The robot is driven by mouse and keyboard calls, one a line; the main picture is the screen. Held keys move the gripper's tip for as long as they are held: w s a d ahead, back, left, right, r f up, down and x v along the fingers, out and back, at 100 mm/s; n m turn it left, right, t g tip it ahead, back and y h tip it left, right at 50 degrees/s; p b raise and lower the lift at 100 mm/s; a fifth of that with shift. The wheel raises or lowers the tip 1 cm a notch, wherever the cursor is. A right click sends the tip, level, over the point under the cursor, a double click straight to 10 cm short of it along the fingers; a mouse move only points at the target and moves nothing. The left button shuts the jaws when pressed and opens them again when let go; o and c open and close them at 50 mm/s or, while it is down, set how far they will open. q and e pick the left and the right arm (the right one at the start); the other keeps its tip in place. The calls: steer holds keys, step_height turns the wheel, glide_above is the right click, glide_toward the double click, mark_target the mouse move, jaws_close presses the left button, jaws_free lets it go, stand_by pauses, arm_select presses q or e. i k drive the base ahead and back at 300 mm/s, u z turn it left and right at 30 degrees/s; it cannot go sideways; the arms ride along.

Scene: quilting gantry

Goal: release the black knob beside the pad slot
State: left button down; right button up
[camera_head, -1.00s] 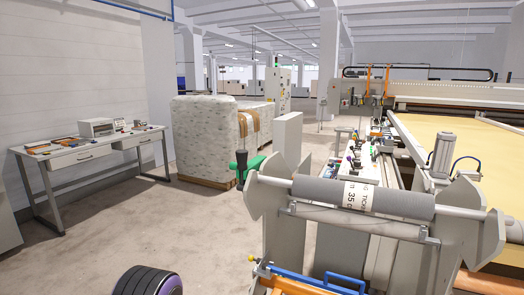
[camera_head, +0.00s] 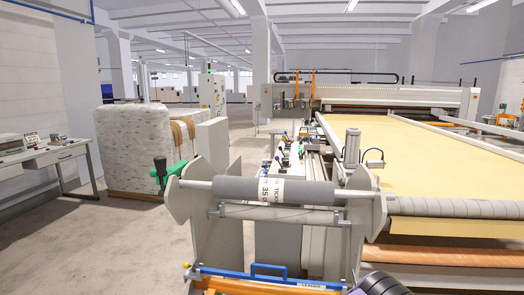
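A black knob (camera_head: 160,165) stands upright on a green lever or clamp (camera_head: 174,174) at the left end of the roller stand (camera_head: 183,203). I cannot tell whether this is the knob beside the pad slot. No pad slot can be made out. The stand carries a dark grey roll (camera_head: 235,190) with a printed white label (camera_head: 270,190). Neither of my grippers is in view, so whether they are open or shut does not show.
A blue handle (camera_head: 268,270) and an orange bar cross the stand's lower front. A long bed with yellow fabric (camera_head: 420,150) fills the right. A wrapped white stack (camera_head: 130,145) and a table (camera_head: 45,156) stand left. Open floor (camera_head: 110,240) lies between the table and stand.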

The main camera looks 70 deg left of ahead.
mark_target(159, 162)
steer(key=z, duration=0.6)
steer(key=k, duration=1.05)
steer(key=u, duration=1)
